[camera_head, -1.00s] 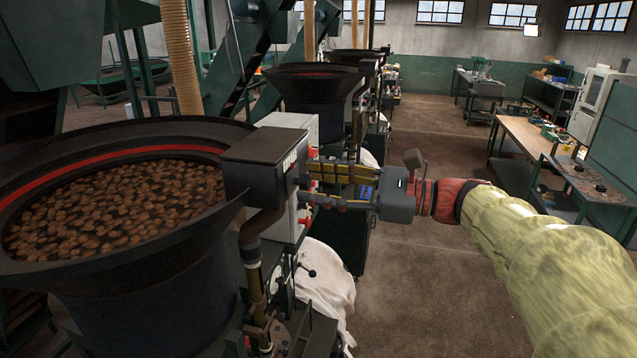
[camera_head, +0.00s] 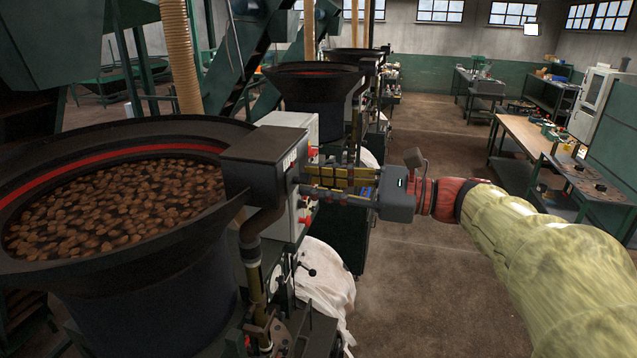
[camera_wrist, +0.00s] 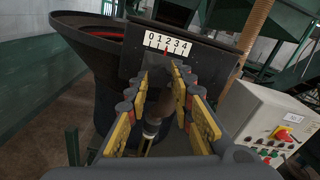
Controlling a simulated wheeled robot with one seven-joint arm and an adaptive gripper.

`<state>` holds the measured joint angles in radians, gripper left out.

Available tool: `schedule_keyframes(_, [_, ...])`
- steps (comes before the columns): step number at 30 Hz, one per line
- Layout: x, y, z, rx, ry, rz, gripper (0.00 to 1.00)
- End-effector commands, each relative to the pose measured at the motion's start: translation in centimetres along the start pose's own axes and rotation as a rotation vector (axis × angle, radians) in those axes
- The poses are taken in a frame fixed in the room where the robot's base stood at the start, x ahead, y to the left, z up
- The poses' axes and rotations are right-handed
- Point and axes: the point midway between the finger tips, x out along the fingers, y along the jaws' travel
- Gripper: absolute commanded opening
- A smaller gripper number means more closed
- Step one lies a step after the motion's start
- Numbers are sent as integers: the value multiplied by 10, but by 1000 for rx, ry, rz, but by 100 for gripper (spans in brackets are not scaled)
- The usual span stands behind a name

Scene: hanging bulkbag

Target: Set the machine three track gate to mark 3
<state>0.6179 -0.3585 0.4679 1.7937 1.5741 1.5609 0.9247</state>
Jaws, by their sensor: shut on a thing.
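The gate's scale plate (camera_wrist: 166,45), white with marks 0 to 4, sits on the dark gate box (camera_wrist: 125,65) in the wrist view. A red pointer (camera_wrist: 166,51) stands at about mark 2. The same box (camera_head: 265,147) shows at the rim of the nearest bowl in the head view, its scale seen edge-on. My gripper (camera_head: 302,182), with yellow-padded fingers, reaches the box front from the right. In the wrist view my gripper (camera_wrist: 162,80) is shut on the gate's handle, which is mostly hidden between the fingers.
The near bowl (camera_head: 115,205) holds many brown nuts. A pale control box (camera_wrist: 265,122) with a red knob stands just right of the fingers in the wrist view. A white bag (camera_head: 325,280) hangs below. The aisle floor (camera_head: 420,290) on the right is clear.

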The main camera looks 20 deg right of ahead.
Motion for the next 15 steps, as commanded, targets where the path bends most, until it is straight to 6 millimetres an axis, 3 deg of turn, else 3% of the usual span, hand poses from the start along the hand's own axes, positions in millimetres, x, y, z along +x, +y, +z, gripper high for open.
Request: schedule_keyframes(15, [0,-7,-1,3,0,0,0])
